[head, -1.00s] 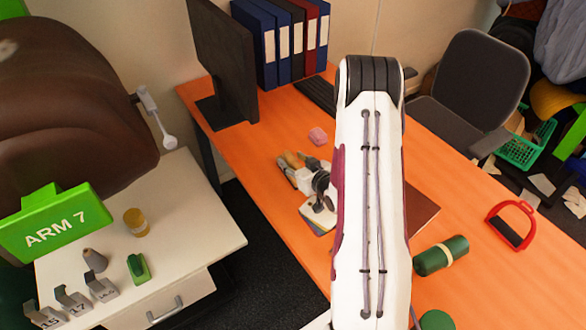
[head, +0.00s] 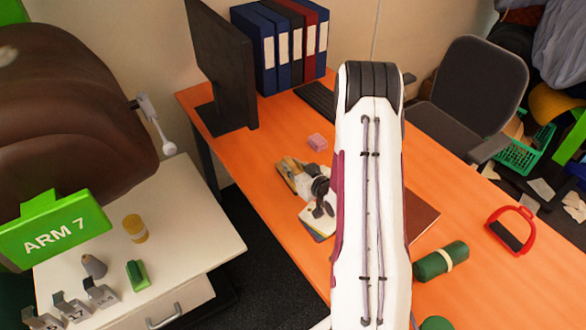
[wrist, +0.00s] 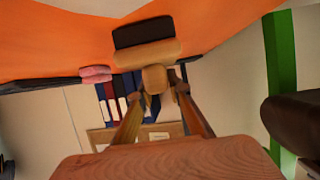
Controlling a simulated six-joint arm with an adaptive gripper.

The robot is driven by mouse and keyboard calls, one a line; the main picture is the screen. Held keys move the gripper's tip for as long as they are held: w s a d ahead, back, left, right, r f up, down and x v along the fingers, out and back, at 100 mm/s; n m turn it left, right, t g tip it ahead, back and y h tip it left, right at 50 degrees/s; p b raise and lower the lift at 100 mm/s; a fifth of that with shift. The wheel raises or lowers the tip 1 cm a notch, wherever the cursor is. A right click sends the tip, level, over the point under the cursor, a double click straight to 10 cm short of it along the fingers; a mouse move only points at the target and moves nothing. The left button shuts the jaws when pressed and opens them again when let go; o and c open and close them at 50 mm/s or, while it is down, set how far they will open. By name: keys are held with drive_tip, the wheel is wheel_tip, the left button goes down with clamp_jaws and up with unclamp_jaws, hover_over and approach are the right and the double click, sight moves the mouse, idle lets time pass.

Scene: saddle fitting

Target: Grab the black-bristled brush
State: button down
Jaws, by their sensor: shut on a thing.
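The brush has black bristles (wrist: 143,32) on a tan wooden back with a rounded knob (wrist: 155,78) in the wrist view. My gripper (wrist: 158,92) is shut on it there, one finger on each side of the knob. In the head view, the tan brush (head: 287,167) shows at the end of my gripper (head: 297,176), over the left part of the orange desk. The fingers and wrist partly cover the brush. I cannot tell from these frames whether it touches the desk.
A pink block (head: 317,142) lies beyond my gripper. A monitor (head: 222,65) and binders (head: 282,47) stand at the back. A green roll (head: 441,261) and a red stirrup (head: 512,228) lie right of my arm. A white cabinet (head: 190,220) stands at the left.

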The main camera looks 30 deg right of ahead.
sight(293, 166)
drive_tip(key=shift+r, duration=4.85)
